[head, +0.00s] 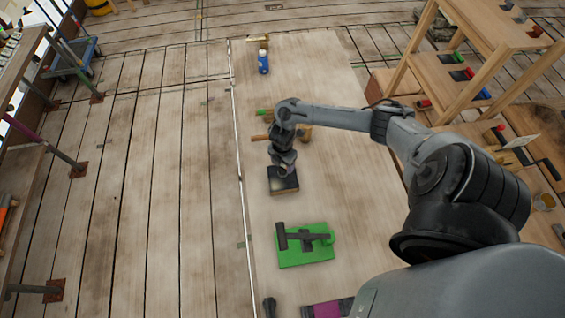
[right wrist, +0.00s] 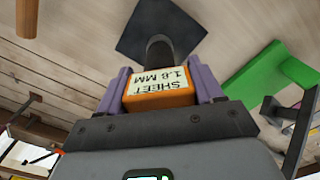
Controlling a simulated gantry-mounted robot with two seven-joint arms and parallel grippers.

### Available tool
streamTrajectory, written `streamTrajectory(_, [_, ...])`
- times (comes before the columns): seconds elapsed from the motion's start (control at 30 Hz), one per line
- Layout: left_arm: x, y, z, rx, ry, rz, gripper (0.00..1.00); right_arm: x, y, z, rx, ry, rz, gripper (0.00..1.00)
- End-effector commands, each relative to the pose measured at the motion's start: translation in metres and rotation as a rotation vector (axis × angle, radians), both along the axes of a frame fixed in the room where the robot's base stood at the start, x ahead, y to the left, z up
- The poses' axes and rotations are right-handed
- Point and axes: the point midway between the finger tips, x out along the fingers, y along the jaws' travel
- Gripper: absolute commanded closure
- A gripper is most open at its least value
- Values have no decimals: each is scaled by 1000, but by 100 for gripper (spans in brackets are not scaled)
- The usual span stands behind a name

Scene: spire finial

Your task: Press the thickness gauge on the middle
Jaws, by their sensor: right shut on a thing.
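My right gripper (head: 284,168) points down over a dark square plate (head: 284,187) on a wooden block on the long pale table. In the right wrist view its two purple fingers (right wrist: 161,90) are shut on the thickness gauge (right wrist: 160,97), an orange body with a white label reading "SHEET 1.6 MM" and a dark round stem. The stem points at the dark square plate (right wrist: 138,38), overlapping it near its lower edge in the picture. I cannot tell whether the stem touches the plate. In the head view the gauge is not clearly seen. My left gripper is not in view.
A green stand (head: 300,257) with a dark hammer-like tool lies nearer on the table. Beyond the gripper are a wooden-handled tool (head: 260,138), a green-handled tool (head: 264,113) and a blue bottle (head: 263,62). A wooden shelf (head: 480,35) stands at the right.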

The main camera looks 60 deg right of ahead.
Motion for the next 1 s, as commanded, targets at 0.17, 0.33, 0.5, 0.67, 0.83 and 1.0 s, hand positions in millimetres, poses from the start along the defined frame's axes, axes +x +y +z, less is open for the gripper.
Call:
streamTrajectory(0.17, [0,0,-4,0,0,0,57,0,0,-5,0,-1,0,76])
streamTrajectory(0.33, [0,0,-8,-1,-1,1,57,0,0,-10,0,-1,0,76])
streamTrajectory(0.5, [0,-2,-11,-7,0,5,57,0,0,-15,0,-1,0,76])
streamTrajectory(0.67, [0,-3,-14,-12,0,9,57,0,0,-20,0,0,0,76])
streamTrajectory(0.83, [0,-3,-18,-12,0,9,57,0,0,-25,0,0,0,76])
streamTrajectory(1.0, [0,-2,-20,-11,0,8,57,0,0,-28,0,-1,-1,76])
